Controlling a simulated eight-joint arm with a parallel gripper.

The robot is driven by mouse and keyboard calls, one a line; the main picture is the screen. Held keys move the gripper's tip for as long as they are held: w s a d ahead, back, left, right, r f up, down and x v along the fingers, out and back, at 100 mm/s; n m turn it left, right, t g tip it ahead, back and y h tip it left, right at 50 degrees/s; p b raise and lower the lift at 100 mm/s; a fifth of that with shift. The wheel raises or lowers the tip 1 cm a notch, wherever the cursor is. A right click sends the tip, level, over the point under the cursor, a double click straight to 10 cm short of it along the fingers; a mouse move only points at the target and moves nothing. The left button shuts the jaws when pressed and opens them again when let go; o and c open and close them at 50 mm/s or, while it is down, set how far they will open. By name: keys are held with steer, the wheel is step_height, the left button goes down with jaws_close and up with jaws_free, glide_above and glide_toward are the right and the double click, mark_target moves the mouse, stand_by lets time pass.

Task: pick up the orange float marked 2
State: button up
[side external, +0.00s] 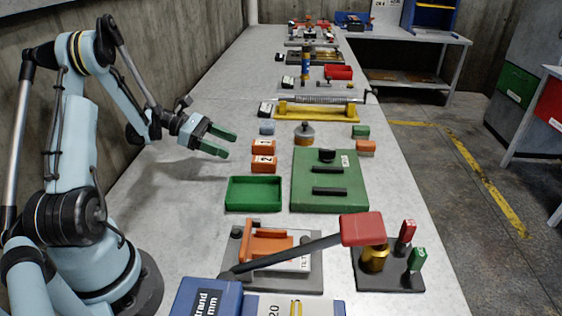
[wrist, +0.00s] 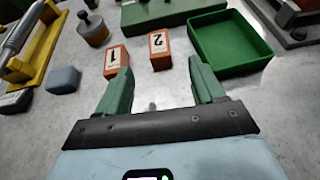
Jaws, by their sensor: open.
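The orange float marked 2 (wrist: 160,52) is a small orange block with a white label on top. It stands on the grey bench next to the green tray, and in the side view it is the nearer of two orange blocks (side external: 263,164). The orange float marked 1 (wrist: 116,60) stands beside it with a gap between. My gripper (wrist: 160,68) is open and empty, its green fingers pointing toward the two floats. In the side view my gripper (side external: 231,146) is left of the floats, above the bench, apart from both.
The empty green tray (side external: 253,208) lies in front of the floats. A green plate with black handles (side external: 330,178) is to the right. Bench left of the floats is clear.

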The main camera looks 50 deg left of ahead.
mark_target(262, 159)
steer(key=x, duration=1.2)
steer(key=shift+a+f, duration=0.1)
steer(key=shift+a, duration=0.05)
steer(key=c, duration=1.1)
